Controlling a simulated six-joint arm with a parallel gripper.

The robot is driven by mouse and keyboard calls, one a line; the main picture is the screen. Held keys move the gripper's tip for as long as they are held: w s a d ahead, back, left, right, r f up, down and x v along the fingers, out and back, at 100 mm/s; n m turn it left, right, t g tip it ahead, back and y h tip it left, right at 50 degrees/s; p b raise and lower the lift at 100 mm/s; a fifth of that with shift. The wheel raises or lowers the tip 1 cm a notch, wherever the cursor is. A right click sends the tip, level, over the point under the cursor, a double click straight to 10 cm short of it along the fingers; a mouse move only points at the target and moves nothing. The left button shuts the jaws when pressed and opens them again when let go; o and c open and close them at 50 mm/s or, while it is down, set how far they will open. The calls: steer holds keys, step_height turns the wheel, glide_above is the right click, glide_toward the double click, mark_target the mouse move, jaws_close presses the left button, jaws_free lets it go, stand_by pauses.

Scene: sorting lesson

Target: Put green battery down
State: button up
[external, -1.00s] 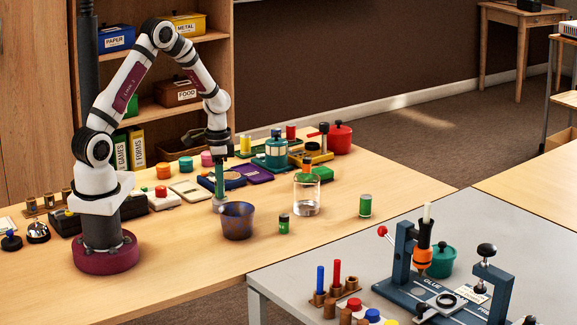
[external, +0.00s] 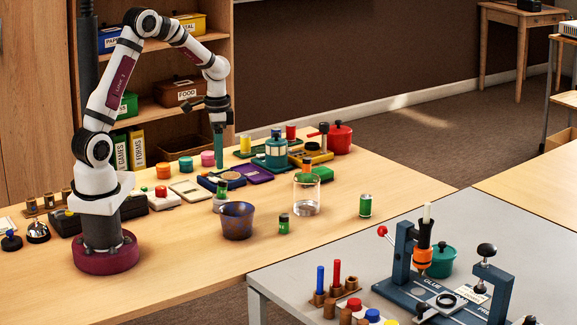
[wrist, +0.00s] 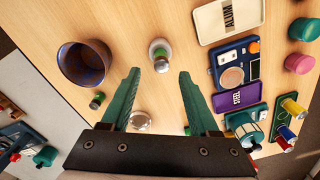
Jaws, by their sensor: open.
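My gripper (external: 218,163) hangs above the glass, pointing down. Its teal fingers (wrist: 160,73) are apart with nothing between them.
The blue-purple cup (external: 237,222) stands close in front of the glass. A clear beaker (external: 306,197) is to the right. The table's right part is clear.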

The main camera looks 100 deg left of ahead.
steer(key=w+d+r+m, duration=0.2)
steer(key=d+r+m, duration=0.1)
steer(key=d+r, duration=0.55)
steer(key=s+d+m+y, duration=0.1)
steer(key=s+d+m, duration=0.2)
steer(key=d, duration=0.6)
steer(key=s+d+m, duration=0.3)
steer(key=s+d, duration=0.5)
steer(key=d, duration=0.2)
steer(key=shift+s+d+y, duration=0.25)
steer(key=shift+d+y, duration=0.05)
steer(key=shift+y, duration=0.1)
steer(key=shift+r, duration=0.1)
